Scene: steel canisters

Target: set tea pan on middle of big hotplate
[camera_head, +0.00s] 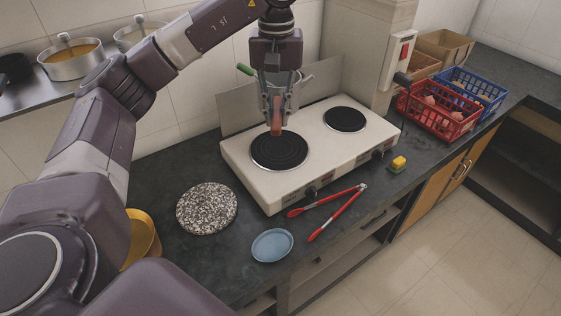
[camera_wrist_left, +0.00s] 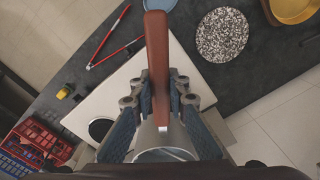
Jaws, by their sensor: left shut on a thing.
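The tea pan has a red-brown handle that points down toward the camera from my left gripper in the head view (camera_head: 276,126). In the left wrist view, the handle (camera_wrist_left: 157,60) runs up between the fingers and part of the grey metal pan shows at the bottom. My left gripper (camera_head: 276,108) is shut on the handle, above the hotplate unit. The pan body is mostly hidden behind the gripper. The big hotplate (camera_head: 279,151) is the left black ring on the white two-plate cooker (camera_head: 314,150); it looks bare. My right gripper is not in view.
The smaller hotplate (camera_head: 345,119) is bare. Red (camera_head: 437,112) and blue (camera_head: 474,88) baskets stand at the right.

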